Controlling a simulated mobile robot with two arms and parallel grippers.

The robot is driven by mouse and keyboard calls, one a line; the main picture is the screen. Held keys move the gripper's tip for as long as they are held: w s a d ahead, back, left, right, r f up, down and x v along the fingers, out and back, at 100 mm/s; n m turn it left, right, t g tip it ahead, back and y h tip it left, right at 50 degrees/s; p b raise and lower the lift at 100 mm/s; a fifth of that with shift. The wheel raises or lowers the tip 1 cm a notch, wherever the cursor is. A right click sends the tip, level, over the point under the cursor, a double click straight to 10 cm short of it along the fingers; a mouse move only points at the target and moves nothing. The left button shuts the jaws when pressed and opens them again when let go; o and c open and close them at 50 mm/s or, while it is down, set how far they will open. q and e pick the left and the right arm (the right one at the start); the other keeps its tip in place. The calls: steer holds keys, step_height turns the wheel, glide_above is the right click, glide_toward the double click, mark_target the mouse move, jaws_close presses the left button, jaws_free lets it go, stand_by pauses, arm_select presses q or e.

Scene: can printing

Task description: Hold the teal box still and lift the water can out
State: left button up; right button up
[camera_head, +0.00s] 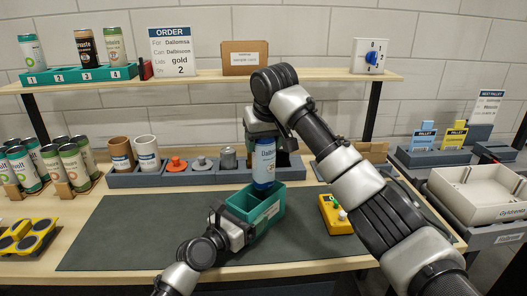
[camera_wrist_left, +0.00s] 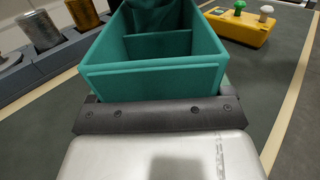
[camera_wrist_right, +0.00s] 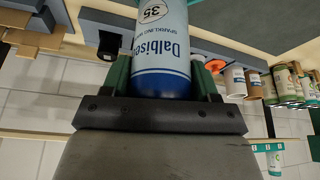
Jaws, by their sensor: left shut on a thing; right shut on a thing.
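The water can (camera_head: 264,163), white and blue with a "Dalbison" label, hangs upright over the teal box. My right gripper (camera_head: 262,136) is shut around its upper part; the can fills the jaws in the right wrist view (camera_wrist_right: 165,55). The can's lower end is close to the box's rim; the exact gap is hard to tell. The teal box (camera_head: 272,212) stands on the dark mat. The left wrist view shows its divider (camera_wrist_left: 158,46) and no can in the visible part. My left gripper (camera_head: 232,228) is shut on the box's near left wall.
A yellow button box (camera_head: 334,217) sits just right of the teal box. A grey rack (camera_head: 205,178) with cups and lids runs behind. Cans (camera_head: 70,165) and a yellow tray (camera_head: 25,236) are at left. The mat's left part (camera_head: 130,230) is clear.

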arm_select(q)
steer(key=o, duration=0.8)
